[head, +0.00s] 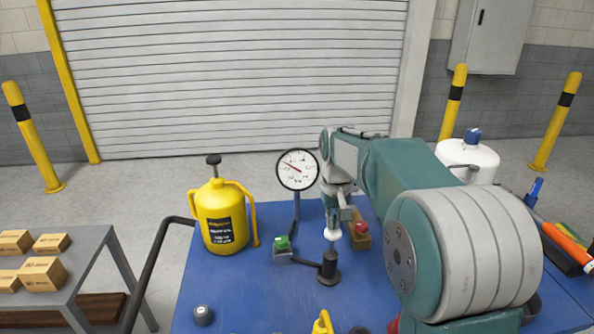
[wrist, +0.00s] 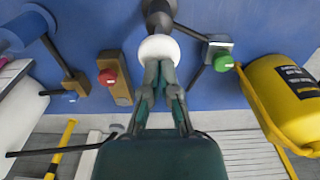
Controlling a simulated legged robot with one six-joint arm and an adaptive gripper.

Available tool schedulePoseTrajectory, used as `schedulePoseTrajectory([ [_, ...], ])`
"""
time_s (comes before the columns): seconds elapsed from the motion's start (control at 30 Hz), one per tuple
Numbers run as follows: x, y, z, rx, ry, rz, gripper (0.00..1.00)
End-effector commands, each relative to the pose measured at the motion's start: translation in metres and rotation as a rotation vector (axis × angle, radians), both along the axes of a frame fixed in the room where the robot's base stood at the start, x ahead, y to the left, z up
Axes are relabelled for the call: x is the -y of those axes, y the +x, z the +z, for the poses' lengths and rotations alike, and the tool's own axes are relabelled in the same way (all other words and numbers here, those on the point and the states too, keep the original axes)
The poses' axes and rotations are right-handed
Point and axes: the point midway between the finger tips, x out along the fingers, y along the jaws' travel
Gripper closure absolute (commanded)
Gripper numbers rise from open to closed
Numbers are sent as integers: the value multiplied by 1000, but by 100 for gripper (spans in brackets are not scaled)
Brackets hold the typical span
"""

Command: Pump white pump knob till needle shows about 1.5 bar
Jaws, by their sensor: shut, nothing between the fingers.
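The white pump knob (head: 332,233) sits on top of a dark pump cylinder (head: 328,268) on the blue table. It also shows in the wrist view (wrist: 160,48), right at my fingertips. My gripper (head: 338,215) is shut, empty, pointing down just above the knob. The fingertips appear to touch the knob or lie very close to it. The round gauge (head: 298,169) stands on a post behind the pump, with a white face. Its needle points to the upper left; the scale numbers are too small to read.
A green button box (head: 282,248) is left of the pump and a red button box (head: 360,236) right behind it. A yellow canister (head: 223,217) stands at the table's left, a white tank (head: 471,158) at the back right. The front-left of the blue table (head: 255,305) is mostly clear.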

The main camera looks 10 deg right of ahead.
Motion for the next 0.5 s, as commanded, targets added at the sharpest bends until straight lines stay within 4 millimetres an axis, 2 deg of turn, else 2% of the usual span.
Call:
schedulePoseTrajectory([
  [0.2, 0, 0, -2, 0, 0, 0, 100],
  [0.5, 0, 0, -26, -2, 0, 0, 100],
])
